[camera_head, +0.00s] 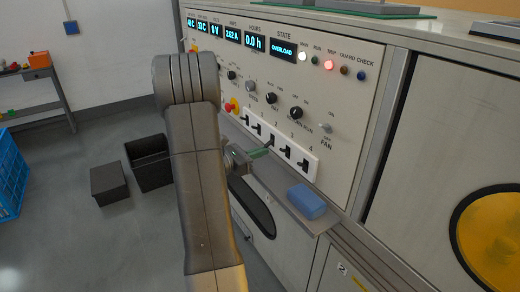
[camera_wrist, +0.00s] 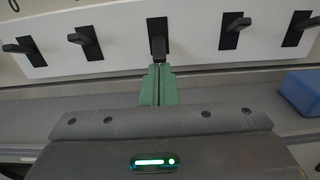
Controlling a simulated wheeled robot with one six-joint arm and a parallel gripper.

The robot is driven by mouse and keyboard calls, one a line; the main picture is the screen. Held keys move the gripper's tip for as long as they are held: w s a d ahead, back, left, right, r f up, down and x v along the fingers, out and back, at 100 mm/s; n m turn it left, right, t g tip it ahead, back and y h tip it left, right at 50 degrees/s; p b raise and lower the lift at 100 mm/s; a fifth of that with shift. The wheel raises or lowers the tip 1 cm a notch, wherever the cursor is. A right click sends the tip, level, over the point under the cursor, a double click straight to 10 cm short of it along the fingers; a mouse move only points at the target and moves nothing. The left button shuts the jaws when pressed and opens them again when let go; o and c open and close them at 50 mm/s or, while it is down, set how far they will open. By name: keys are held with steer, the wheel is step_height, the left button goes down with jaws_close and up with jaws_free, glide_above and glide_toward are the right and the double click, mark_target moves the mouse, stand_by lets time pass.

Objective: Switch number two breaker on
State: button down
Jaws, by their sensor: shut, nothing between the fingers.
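A white breaker strip (camera_head: 316,172) with a row of several black levers is on the front of the grey panel. The numbers 1 to 4 are printed above the levers. The number two breaker (camera_head: 270,140) is the middle lever, also in the middle of the wrist view (camera_wrist: 157,36). Its lever sticks out towards the wrist camera. My gripper (camera_head: 266,150) is shut and empty, its green fingers pressed together. In the wrist view the fingertips (camera_wrist: 158,70) are just below the middle lever. I cannot tell whether they touch it.
A blue block (camera_head: 307,201) lies on the narrow ledge (camera_head: 270,187) below the strip, right of my gripper. Neighbouring levers (camera_wrist: 83,40) (camera_wrist: 235,28) stand close on both sides. Above, the state display (camera_head: 283,50) reads OVERLOAD and a red trip lamp (camera_head: 329,66) is lit.

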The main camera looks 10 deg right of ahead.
mark_target(268, 143)
steer(key=r+y+p, duration=0.1)
steer(key=p, duration=0.1)
steer(key=r+p, duration=0.1)
steer(key=p, duration=0.1)
steer(key=shift+a+g+y, duration=0.2)
steer(key=shift+g+y, duration=0.1)
steer(key=shift+y, duration=0.1)
steer(key=r+y+p, duration=0.1)
steer(key=p, duration=0.2)
steer(key=g+y+p, duration=0.1)
steer(key=y+p, duration=0.1)
steer(key=p, duration=0.1)
steer(key=shift+s+a+r, duration=0.1)
steer(key=shift+a+r, duration=0.05)
steer(key=shift+r, duration=0.25)
steer(key=y+p, duration=0.2)
steer(key=p, duration=0.2)
steer(key=shift+r+g, duration=0.4)
steer(key=shift+f+b, duration=0.3)
steer(key=shift+f, duration=0.1)
steer(key=shift+r+p, duration=0.5)
steer(key=shift+r, duration=0.3)
steer(key=shift+r, duration=0.15)
